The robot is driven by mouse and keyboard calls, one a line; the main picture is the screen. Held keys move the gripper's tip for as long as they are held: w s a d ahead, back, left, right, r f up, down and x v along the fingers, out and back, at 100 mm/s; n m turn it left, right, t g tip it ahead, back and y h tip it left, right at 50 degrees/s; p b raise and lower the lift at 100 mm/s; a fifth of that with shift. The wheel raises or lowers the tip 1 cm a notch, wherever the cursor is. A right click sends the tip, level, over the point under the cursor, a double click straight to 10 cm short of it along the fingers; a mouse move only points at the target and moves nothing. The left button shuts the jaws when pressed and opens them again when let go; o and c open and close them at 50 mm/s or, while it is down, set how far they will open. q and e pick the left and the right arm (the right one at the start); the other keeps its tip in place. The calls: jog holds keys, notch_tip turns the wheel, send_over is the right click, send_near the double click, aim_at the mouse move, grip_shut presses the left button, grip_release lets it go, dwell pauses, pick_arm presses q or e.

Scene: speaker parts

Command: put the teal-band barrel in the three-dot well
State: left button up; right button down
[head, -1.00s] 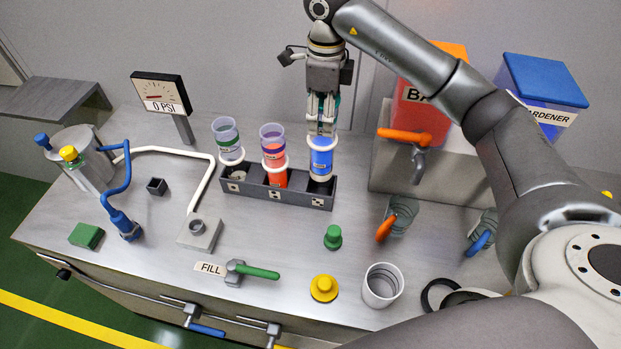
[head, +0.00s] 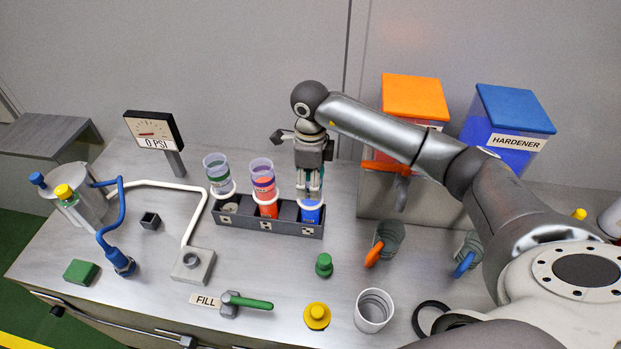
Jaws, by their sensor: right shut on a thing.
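My right gripper (head: 310,190) points down over the right-hand well of the dark rack (head: 285,228) and is shut on a barrel with blue contents (head: 311,213). The barrel stands upright, its lower end at the right-hand well, inside a white ring. The dots on the right-hand well's label are too small to count surely. My left gripper is not in view.
A pressure gauge (head: 155,132) reads 0 PSI at the back left. An orange-lidded bin (head: 414,97) and a blue HARDENER bin (head: 510,115) stand behind my right arm. In front are a green plug (head: 324,265), yellow plug (head: 317,316), white cup (head: 374,311) and FILL lever (head: 245,303).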

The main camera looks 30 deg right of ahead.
jog(key=shift+f, duration=0.1)
jog(key=c, duration=0.7)
grip_release()
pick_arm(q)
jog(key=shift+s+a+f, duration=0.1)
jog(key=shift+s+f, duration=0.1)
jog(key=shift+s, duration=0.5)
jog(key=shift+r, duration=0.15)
pick_arm(e)
jog(key=shift+r, duration=0.4)
notch_tip(320, 180, up, 11)
jog(key=b, duration=0.4)
jog(key=shift+f, duration=0.2)
jog(key=shift+r, duration=0.45)
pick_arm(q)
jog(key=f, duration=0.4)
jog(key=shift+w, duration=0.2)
